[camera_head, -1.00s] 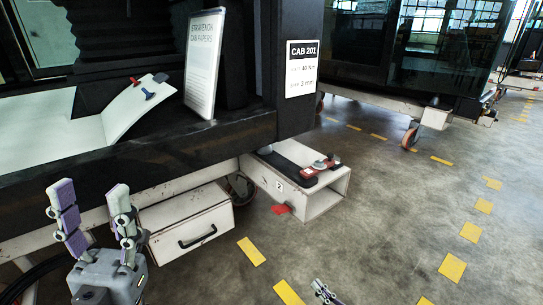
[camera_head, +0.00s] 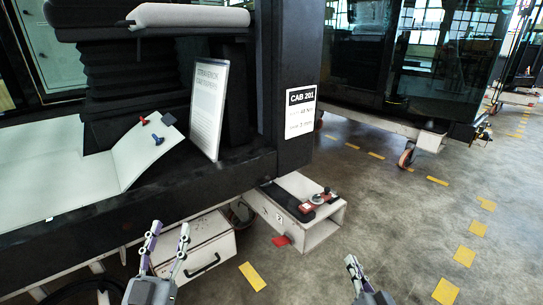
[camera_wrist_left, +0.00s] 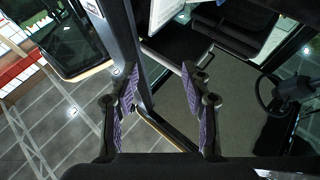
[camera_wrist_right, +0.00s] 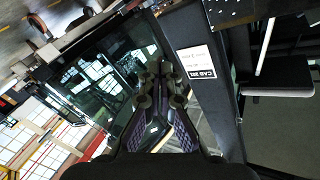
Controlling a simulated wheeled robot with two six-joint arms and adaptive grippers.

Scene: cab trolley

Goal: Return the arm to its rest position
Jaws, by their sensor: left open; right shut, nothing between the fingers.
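My left gripper (camera_head: 168,240) is at the lower left of the head view, in front of the white drawer box. Its two purple-padded fingers point up and stand apart, with nothing between them; they also show apart in the left wrist view (camera_wrist_left: 160,85). My right gripper (camera_head: 352,262) is at the bottom of the head view, right of centre, over the floor. Its fingers meet at the tips in the right wrist view (camera_wrist_right: 161,72), with nothing held. Both grippers are apart from the objects around them.
The dark cab trolley ledge (camera_head: 75,207) runs across the left. A white drawer box (camera_head: 215,240) is below it. An open white box (camera_head: 318,232) carries a dark and red tool (camera_head: 313,203). A sign (camera_head: 208,110) stands on the ledge. Grey floor (camera_head: 400,225) at right is clear.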

